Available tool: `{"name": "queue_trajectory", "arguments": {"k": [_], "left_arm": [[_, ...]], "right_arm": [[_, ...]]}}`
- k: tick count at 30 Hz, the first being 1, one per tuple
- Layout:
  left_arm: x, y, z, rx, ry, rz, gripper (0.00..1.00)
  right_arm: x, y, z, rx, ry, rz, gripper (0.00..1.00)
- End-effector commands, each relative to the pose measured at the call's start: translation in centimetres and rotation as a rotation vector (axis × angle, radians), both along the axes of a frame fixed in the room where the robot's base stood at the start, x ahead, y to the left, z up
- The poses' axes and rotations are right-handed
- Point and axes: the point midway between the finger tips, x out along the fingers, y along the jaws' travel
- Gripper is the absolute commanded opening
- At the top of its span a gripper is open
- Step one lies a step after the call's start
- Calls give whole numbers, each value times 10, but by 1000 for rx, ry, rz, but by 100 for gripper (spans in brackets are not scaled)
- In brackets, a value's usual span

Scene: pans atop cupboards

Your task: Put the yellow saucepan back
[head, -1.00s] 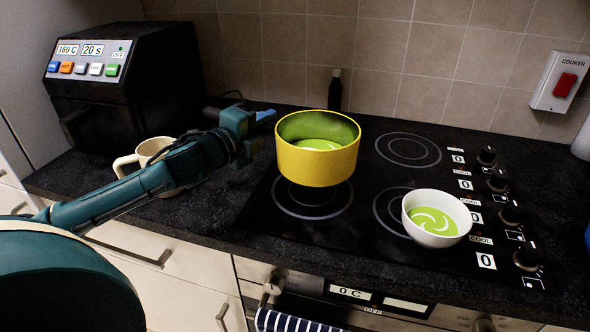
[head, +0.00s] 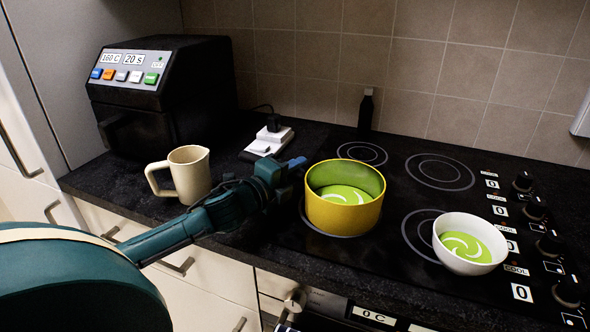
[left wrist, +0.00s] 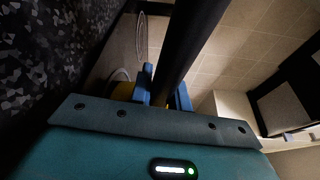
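The yellow saucepan (head: 342,214) has green soup with a pale swirl inside. It is upright over the front left ring of the black hob (head: 385,250); I cannot tell whether its base touches the glass. My left gripper (head: 290,166) is at the pan's left side. In the left wrist view, the blue fingers (left wrist: 167,95) are closed around a long dark handle (left wrist: 190,45), with a bit of yellow pan behind them. The handle is mostly hidden in the head view. My right gripper is not in view.
A white bowl (head: 470,262) of green soup stands on the front right of the hob. A beige jug (head: 188,175) and a black oven-like appliance (head: 165,100) stand left, with a white socket block (head: 268,143) behind. A dark bottle (head: 366,110) stands at the back. The back rings are clear.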

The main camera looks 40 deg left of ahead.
Motion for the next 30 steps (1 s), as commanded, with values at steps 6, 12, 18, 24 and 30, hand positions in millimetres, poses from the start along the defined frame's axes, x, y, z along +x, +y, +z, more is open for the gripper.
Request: {"name": "queue_trajectory", "arguments": {"k": [6, 12, 18, 24, 30], "left_arm": [[0, 0, -1, 0, 2, 0, 35], [0, 0, -1, 0, 2, 0, 40], [-2, 0, 2, 0, 3, 0, 40], [-23, 2, 1, 1, 5, 0, 40], [-51, 3, 3, -2, 6, 0, 40]], "right_arm": [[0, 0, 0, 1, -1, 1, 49], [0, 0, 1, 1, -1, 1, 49], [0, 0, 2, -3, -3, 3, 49], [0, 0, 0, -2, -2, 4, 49], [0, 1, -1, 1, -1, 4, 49]]}}
